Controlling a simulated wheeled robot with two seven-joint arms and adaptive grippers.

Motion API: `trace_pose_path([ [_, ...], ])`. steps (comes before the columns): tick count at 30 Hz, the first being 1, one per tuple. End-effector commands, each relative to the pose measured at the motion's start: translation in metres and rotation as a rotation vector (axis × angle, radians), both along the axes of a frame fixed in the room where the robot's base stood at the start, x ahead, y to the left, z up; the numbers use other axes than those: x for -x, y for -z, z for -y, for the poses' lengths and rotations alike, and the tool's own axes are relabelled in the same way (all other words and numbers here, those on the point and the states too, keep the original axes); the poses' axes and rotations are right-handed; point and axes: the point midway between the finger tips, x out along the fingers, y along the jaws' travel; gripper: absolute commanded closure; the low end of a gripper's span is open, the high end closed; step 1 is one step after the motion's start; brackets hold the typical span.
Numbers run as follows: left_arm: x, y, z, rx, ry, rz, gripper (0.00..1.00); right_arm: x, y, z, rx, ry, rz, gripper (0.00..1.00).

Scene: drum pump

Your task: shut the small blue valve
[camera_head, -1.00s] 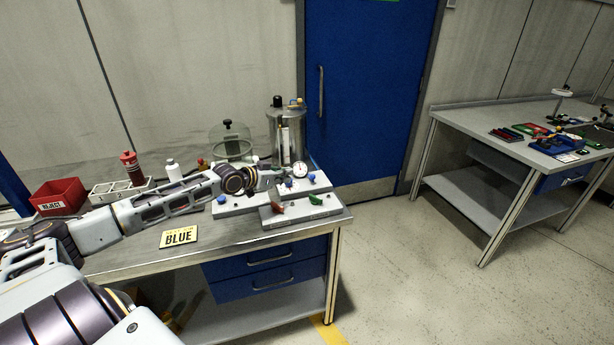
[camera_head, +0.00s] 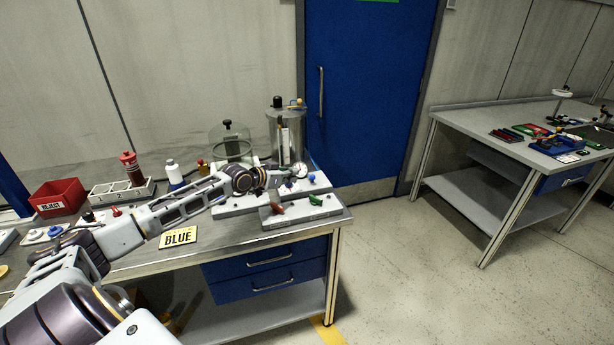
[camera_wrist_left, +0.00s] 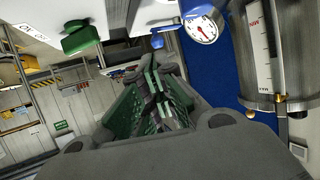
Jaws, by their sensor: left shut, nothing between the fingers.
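A small blue knob (camera_wrist_left: 157,41) shows just beyond my fingertips in the left wrist view, below a larger blue part (camera_wrist_left: 196,9) beside the dial gauge (camera_wrist_left: 203,27). In the head view a blue knob (camera_head: 312,177) stands on the grey block, right of my gripper. I cannot tell whether these are the same knob. My left gripper (camera_head: 282,180) is over the valve blocks, close to the gauge (camera_head: 299,170). In the left wrist view its fingers (camera_wrist_left: 155,68) are shut and empty; contact with the small knob is unclear. My arm hides part of the blocks. My right gripper is out of view.
A front block carries a red handle (camera_head: 277,208) and a green handle (camera_head: 316,200). Behind stand a glass cylinder (camera_head: 291,140) and a glass jar (camera_head: 231,145). A yellow sign reading BLUE (camera_head: 178,237) and a red reject bin (camera_head: 58,197) are on the bench.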

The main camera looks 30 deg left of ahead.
Motion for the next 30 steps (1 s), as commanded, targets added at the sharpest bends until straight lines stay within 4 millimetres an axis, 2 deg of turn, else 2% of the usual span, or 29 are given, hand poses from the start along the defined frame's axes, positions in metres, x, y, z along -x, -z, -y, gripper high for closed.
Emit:
trace_pose_path([
  [13, -0.02, 0.007, 0.005, 0.003, 0.0, 0.001, 1.0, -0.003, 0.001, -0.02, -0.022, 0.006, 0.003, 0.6],
  [30, -0.05, 0.02, 0.013, 0.003, 0.001, 0.001, 1.0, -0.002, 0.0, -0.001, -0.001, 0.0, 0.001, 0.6],
])
